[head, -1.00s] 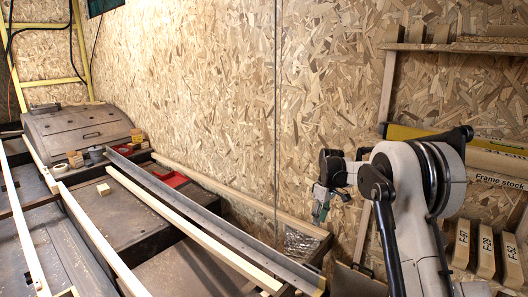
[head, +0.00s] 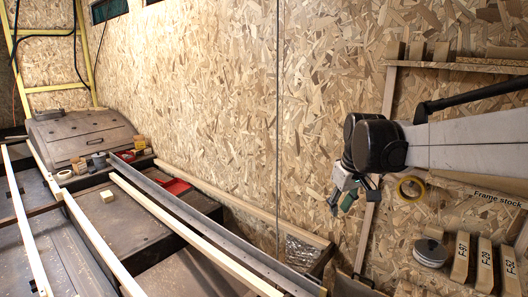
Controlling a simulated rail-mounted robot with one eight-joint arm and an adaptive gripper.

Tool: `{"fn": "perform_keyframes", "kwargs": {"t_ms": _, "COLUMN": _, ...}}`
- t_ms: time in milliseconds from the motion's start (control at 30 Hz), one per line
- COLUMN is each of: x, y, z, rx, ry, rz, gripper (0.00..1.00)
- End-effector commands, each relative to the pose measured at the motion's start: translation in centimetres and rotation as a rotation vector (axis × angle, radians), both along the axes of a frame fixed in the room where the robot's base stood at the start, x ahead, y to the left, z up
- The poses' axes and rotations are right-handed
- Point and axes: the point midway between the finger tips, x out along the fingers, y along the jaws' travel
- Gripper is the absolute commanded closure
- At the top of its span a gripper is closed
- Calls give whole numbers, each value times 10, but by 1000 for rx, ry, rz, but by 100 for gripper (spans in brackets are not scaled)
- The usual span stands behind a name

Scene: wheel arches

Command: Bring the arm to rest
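My arm comes in from the right edge, its pale link lying nearly level in front of the chipboard wall. The thick dark joint (head: 378,146) is at its left end.
Right shelves hold a tape roll (head: 410,188), a round tin (head: 430,252) and labelled wooden blocks (head: 485,265). A wheel arch (head: 85,135) stands back left. Long pale battens (head: 190,232), a metal rail (head: 225,238), a red tray (head: 174,187) and a small block (head: 107,196) lie on the floor.

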Motion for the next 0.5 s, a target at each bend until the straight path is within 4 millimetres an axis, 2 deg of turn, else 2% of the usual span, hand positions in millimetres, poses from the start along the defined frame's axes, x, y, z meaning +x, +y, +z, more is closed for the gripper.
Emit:
{"fn": "perform_keyframes", "kwargs": {"t_ms": 33, "x": -15, "y": 1, "z": 9, "rx": 2, "ry": -14, "rz": -16, "gripper": 81}}
{"fn": "perform_keyframes", "kwargs": {"t_ms": 200, "x": -61, "y": 2, "z": 25, "rx": 13, "ry": -65, "rz": -76, "gripper": 81}}
{"fn": "perform_keyframes", "kwargs": {"t_ms": 500, "x": -140, "y": 3, "z": 38, "rx": 43, "ry": -155, "rz": -178, "gripper": 81}}
